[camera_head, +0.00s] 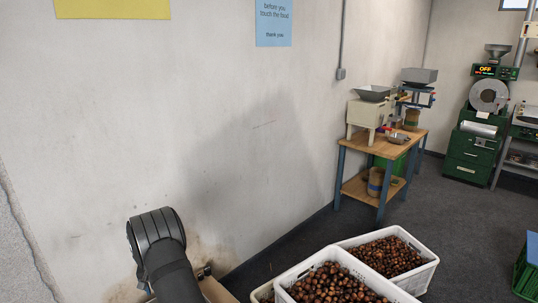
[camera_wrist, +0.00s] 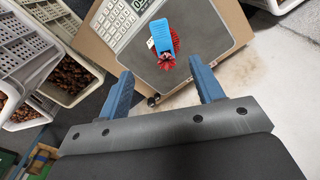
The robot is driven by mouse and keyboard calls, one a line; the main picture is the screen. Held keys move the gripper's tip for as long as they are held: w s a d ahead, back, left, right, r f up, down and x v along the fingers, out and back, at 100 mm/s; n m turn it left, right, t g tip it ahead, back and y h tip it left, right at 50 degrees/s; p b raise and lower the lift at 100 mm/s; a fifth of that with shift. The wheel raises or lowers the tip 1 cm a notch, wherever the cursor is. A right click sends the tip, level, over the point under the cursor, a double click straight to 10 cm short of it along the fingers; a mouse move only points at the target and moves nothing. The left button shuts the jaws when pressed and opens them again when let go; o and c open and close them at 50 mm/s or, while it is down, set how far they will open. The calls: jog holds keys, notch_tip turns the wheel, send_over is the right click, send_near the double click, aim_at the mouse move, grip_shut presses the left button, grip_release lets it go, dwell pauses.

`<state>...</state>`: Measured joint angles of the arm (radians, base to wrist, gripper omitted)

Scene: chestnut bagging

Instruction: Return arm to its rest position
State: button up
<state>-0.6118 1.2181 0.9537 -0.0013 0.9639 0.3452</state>
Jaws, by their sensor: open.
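My gripper (camera_wrist: 162,68) shows in the wrist view with its two blue fingers wide apart and nothing between them. Beyond the fingertips is a dark grey plate (camera_wrist: 222,38) with a white keypad panel (camera_wrist: 118,22) beside it. A blue item with a red, frilly end (camera_wrist: 163,38) lies on the plate, apart from the fingers. In the head view my dark arm rises at the bottom left, close to the wall; the fingers cannot be made out there.
White crates of chestnuts (camera_head: 397,230) stand on the floor at the bottom centre of the head view. A wooden bench (camera_head: 381,147) with machines stands along the wall. Green machines (camera_head: 472,150) stand at the back right. Dark floor between them is clear.

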notch_tip(320, 180, down, 16)
jog(key=shift+f, duration=0.2)
jog(key=s+d+r, duration=0.2)
jog(key=s+r, duration=0.1)
jog(key=s, duration=0.5)
jog(key=shift+d, duration=0.15)
jog(key=shift+f, duration=0.1)
